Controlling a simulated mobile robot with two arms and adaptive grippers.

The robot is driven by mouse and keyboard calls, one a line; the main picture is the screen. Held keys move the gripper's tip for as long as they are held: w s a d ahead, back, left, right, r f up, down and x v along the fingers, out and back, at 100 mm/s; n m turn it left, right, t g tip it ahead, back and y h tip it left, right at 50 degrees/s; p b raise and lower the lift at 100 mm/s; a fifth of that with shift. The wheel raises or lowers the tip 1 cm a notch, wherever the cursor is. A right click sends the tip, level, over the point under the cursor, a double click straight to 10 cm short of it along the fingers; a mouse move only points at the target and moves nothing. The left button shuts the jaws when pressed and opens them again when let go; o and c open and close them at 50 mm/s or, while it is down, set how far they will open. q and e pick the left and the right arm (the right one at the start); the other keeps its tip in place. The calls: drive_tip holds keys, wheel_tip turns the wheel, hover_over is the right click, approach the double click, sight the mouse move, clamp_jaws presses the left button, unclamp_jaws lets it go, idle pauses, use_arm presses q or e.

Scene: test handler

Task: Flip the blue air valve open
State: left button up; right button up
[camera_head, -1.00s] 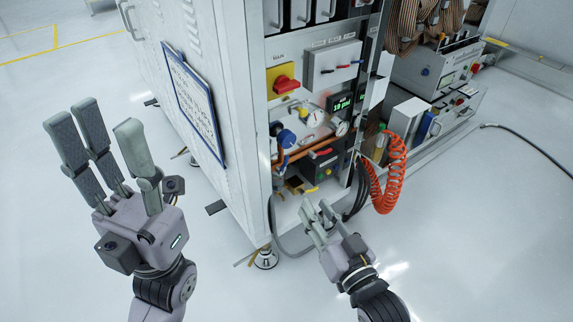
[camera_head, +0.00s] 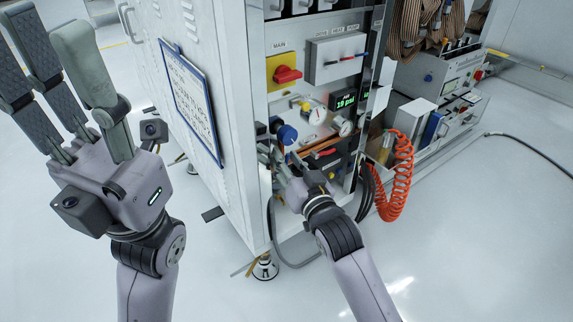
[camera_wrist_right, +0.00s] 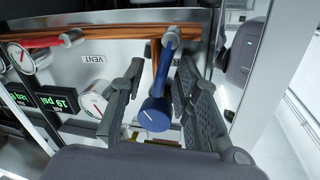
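The cabinet's pneumatic panel shows in the head view, with a blue round knob (camera_head: 287,134) above my right gripper (camera_head: 272,158). The right fingers reach into the panel and hide the part below that knob. In the right wrist view a blue lever handle (camera_wrist_right: 164,66) runs down from the copper pipe, and a blue round knob (camera_wrist_right: 154,114) with a white mark lies below it. My right gripper's fingers (camera_wrist_right: 162,100) stand apart on either side of this blue part, with visible gaps. My left gripper (camera_head: 50,55) is open and empty, left of the cabinet.
A red rotary switch (camera_head: 287,75) on a yellow plate, gauges (camera_head: 317,115) and a green display (camera_head: 345,101) surround the work spot. The cabinet's corner post (camera_head: 236,110) stands close on the left. An orange coiled hose (camera_head: 398,185) hangs at the right. The front floor is clear.

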drive_tip(key=shift+w+a, duration=0.15)
drive_tip(key=shift+w, duration=0.1)
drive_tip(key=shift+c, duration=0.4)
clamp_jaws()
